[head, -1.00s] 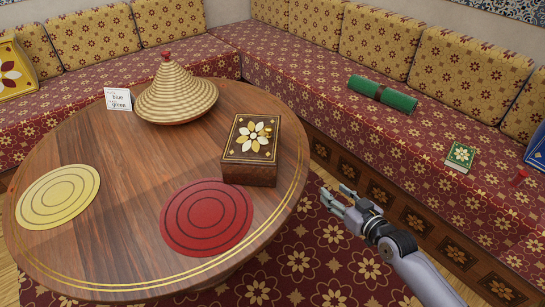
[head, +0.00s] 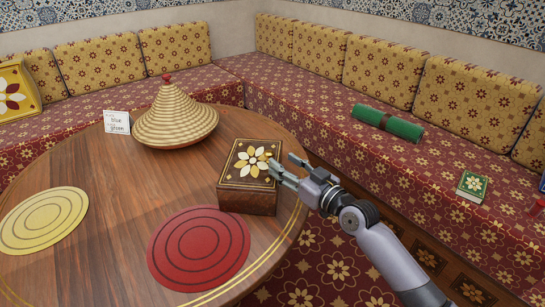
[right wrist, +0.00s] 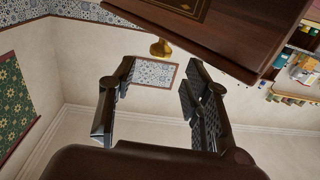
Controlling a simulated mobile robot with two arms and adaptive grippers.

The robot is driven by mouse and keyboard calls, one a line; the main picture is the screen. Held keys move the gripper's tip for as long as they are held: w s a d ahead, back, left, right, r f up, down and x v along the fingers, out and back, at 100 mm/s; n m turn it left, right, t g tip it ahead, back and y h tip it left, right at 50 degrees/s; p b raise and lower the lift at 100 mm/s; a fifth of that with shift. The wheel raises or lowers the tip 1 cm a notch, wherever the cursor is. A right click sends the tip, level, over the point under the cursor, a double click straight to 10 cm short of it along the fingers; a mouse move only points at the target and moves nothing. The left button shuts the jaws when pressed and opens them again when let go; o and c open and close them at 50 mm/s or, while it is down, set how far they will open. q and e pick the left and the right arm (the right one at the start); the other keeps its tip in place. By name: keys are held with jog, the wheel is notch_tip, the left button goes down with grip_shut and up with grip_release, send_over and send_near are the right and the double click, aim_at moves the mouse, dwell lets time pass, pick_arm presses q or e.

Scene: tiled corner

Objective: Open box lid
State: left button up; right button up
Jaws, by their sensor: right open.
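The box (head: 247,202) is dark wood with gold trim and stands on the round table (head: 120,235), near its right edge. Its lid (head: 252,160) bears a cream and gold flower and is shut. My right gripper (head: 285,167) is open and empty, just over the lid's right edge in the head view. In the right wrist view the box (right wrist: 225,30) fills the upper right. A brass knob (right wrist: 160,48) juts from it, just beyond and between the open fingers (right wrist: 158,75); the fingers look apart from it. My left gripper is out of view.
On the table are a woven cone-shaped cover (head: 175,115), a small card (head: 117,122), a red round mat (head: 199,250) and a yellow one (head: 43,220). A bench (head: 400,165) with a green roll (head: 388,123) and a small green book (head: 472,185) runs along the right.

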aim_at(273, 155)
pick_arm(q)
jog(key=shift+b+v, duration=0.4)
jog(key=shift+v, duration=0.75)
pick_arm(e)
jog(key=x, duration=0.5)
jog(key=shift+w+a, duration=0.25)
jog(key=shift+w, duration=0.05)
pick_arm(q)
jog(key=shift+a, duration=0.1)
pick_arm(e)
jog(key=shift+c, duration=0.4)
grip_shut()
